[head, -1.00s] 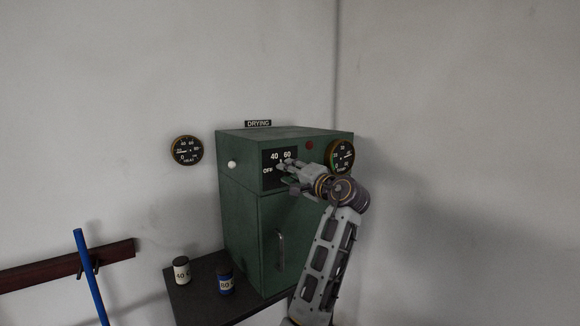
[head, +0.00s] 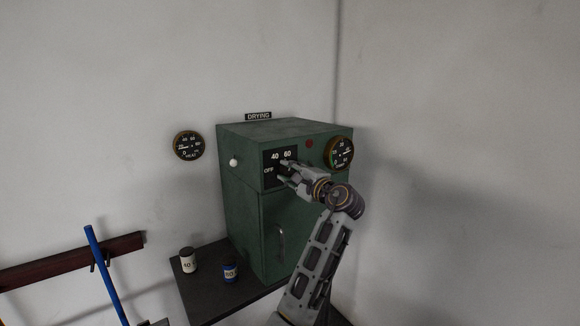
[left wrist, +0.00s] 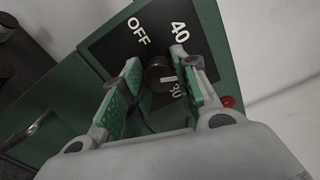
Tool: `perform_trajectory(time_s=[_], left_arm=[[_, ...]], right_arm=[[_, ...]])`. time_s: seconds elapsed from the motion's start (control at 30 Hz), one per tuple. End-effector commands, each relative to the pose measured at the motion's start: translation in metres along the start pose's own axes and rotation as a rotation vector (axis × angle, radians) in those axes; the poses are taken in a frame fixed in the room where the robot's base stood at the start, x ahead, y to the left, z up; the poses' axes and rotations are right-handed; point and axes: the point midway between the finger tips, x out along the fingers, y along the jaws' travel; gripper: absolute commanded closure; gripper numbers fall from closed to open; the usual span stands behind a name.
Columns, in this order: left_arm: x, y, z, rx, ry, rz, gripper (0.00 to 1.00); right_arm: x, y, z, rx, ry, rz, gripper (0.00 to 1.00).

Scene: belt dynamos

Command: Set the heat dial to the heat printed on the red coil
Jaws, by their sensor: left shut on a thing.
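The heat dial is a dark round knob (left wrist: 158,70) with a white mark, on a black plate (left wrist: 113,45) printed OFF, 40 and 60. My left gripper (head: 284,171) reaches the plate from the right and hides the knob in the head view. In the left wrist view its green-padded fingers (left wrist: 155,60) are shut on the knob, one on each side. The white mark points to the right in that view, on the side of the 40 and 60; its exact setting is unclear. I see no red coil. My right gripper is out of view.
The plate is on a green drying cabinet (head: 240,215) with a red lamp (head: 309,143) and a gauge (head: 339,153). A heat gauge (head: 188,145) hangs on the wall.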

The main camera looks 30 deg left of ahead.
Motion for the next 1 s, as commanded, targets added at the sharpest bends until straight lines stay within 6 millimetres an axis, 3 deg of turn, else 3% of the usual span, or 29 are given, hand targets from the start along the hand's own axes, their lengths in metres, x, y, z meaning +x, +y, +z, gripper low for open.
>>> perform_trajectory(time_s=[0.4, 0.87, 0.9, 1.0], left_arm=[[0.000, 0.000, -0.001, 0.126, 0.005, 0.002, 0.94], [0.000, 0.001, -0.001, 0.135, 0.005, 0.002, 0.94], [0.000, 0.001, -0.001, 0.135, 0.005, 0.002, 0.65], [0.000, 0.001, -0.001, 0.135, 0.005, 0.002, 0.52]], right_arm=[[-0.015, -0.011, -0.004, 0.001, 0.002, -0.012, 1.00], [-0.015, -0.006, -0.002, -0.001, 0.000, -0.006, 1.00], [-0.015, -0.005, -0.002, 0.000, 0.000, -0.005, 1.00], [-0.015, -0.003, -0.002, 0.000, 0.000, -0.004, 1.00]])
